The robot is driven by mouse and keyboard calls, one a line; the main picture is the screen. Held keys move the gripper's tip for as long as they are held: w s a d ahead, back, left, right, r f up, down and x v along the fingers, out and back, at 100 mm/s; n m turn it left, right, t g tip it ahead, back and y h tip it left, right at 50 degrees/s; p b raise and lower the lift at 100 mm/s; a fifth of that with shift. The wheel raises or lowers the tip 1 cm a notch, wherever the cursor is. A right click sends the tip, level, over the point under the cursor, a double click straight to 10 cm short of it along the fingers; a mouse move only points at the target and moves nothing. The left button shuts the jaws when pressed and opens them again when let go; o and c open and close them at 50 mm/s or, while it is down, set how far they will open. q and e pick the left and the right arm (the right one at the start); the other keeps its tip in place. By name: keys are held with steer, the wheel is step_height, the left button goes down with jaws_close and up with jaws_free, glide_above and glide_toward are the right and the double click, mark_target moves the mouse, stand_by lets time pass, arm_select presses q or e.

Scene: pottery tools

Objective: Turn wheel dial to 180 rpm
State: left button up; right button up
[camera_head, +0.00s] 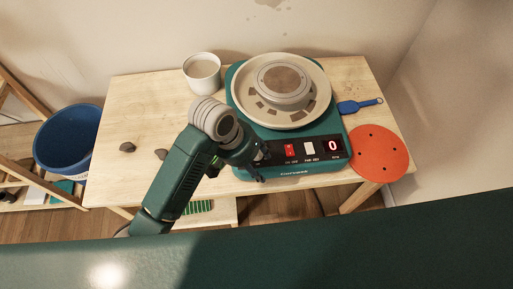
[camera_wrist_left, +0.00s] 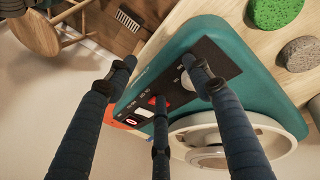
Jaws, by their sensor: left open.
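The teal pottery wheel (camera_head: 240,88) stands on the wooden table with a black control panel on its front. The display (camera_head: 333,146) reads a red 0. A red switch (camera_head: 290,150) and a white switch (camera_head: 309,148) sit left of it. My left gripper (camera_head: 259,161) is at the panel's left end, its fingers spread. In the left wrist view, the open fingers (camera_wrist_left: 158,80) hang over the panel, and a grey round dial (camera_wrist_left: 187,79) shows partly beside the right finger. My arm hides the dial in the head view. I cannot tell whether the finger touches it. My right gripper is not in view.
A white cup (camera_head: 202,77) stands left of the wheel. A blue-handled tool (camera_head: 357,106) and an orange disc (camera_head: 378,152) lie to the right. Green (camera_wrist_left: 274,13) and grey (camera_wrist_left: 300,54) sponges lie near the wheel. A blue bucket (camera_head: 66,139) is at the left.

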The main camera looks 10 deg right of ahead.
arm_select(q)
steer(key=w+r+y, duration=0.4)
steer(key=w+r, duration=0.3)
steer(key=shift+g, duration=0.3)
steer(key=f, duration=0.3)
steer(key=f+p, duration=0.1)
steer(key=f, duration=0.3)
steer(key=d+f, duration=0.1)
steer(key=f, duration=0.2)
steer(key=shift+s+f+p, duration=0.2)
steer(key=shift+f+p, duration=0.15)
steer(key=shift+f, duration=0.05)
steer(key=c, duration=1.2)
